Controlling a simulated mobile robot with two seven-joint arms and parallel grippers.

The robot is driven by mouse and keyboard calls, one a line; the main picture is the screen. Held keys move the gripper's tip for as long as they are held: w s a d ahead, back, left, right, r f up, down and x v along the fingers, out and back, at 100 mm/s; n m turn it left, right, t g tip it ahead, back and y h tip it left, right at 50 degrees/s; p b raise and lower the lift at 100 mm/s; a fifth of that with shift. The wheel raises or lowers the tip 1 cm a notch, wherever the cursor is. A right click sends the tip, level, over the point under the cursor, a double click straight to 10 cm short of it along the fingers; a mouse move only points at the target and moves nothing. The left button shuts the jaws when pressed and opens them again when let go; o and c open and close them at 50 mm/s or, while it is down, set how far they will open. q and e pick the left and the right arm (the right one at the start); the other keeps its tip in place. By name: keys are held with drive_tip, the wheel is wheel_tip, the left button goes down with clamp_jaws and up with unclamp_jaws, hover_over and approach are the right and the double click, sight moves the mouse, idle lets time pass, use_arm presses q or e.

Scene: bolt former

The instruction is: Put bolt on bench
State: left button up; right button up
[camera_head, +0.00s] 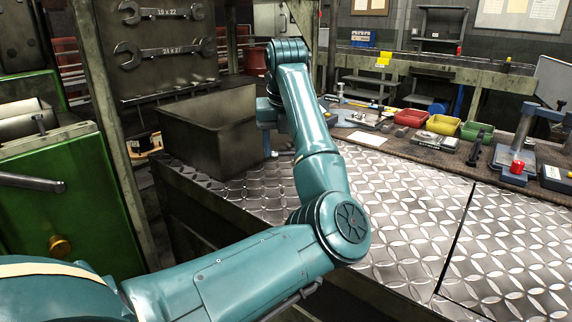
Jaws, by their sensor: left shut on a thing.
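My left arm comes in from the lower left, bends at the elbow and reaches away over the bench. The bench (410,210) has a metal diamond-plate top. My left gripper (268,152) is low over the far left part of the bench, just right of a dark grey metal bin. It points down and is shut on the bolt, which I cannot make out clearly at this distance. Whether the bolt touches the bench I cannot tell. My right gripper is not in view.
The open bin (205,135) stands on the bench's left end. A blue-grey press (520,145) with a red part stands at right. The plate's middle and right are clear. A green machine (70,200) is at left.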

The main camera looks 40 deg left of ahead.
sight(283, 173)
use_arm(q)
drive_tip(key=shift+f, duration=2)
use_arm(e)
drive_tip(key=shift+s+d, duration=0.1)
use_arm(q)
drive_tip(key=shift+f, duration=0.1)
drive_tip(key=o, duration=1)
drive_tip(key=shift+c, duration=0.2)
drive_tip(key=p+v, duration=0.1)
drive_tip(key=v, duration=1.1)
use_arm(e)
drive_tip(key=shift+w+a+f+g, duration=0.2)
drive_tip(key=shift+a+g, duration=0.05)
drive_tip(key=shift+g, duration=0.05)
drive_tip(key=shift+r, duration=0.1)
